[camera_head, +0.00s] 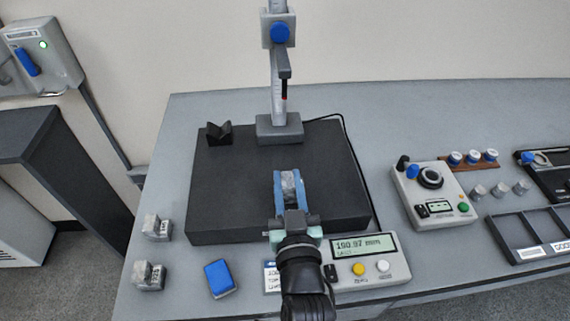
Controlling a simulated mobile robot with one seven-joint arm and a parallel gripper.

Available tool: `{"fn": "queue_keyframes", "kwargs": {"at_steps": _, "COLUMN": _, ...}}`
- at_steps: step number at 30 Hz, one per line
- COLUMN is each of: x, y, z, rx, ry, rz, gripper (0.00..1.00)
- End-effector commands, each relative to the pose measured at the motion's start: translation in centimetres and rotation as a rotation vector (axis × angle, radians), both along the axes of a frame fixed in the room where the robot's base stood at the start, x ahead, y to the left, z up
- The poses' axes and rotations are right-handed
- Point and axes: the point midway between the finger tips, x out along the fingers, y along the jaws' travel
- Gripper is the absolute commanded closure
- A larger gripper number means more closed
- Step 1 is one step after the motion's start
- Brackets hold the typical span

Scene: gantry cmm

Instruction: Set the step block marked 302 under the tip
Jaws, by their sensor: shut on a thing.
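My gripper (290,182) has blue fingers and is shut on a grey metal block (288,183). It holds the block over the front middle of the black granite plate (225,190); I cannot tell whether the block touches the plate. Any marking on the held block is hidden or too small to read. The tip (284,95), dark with a red band, hangs from the arm of the upright column stand at the plate's back. The tip is farther back than the gripper, above the stand's grey foot (279,128).
A black V-block (219,132) sits at the plate's back left. A readout (362,246) shows about 100.97 mm. A control box (432,193) and trays (530,232) stand right.

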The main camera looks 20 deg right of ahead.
Motion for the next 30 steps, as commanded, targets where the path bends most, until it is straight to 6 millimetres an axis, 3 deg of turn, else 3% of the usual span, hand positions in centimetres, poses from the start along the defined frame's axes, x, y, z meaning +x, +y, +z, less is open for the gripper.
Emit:
{"fn": "queue_keyframes", "kwargs": {"at_steps": 5, "x": 0.3, "y": -0.2, "z": -0.5, "rx": -0.003, "ry": -0.005, "rz": -0.003, "gripper": 1.0}}
{"fn": "queue_keyframes", "kwargs": {"at_steps": 30, "x": 6.1, "y": -1.9, "z": -0.8, "rx": -0.003, "ry": -0.005, "rz": -0.003, "gripper": 1.0}}
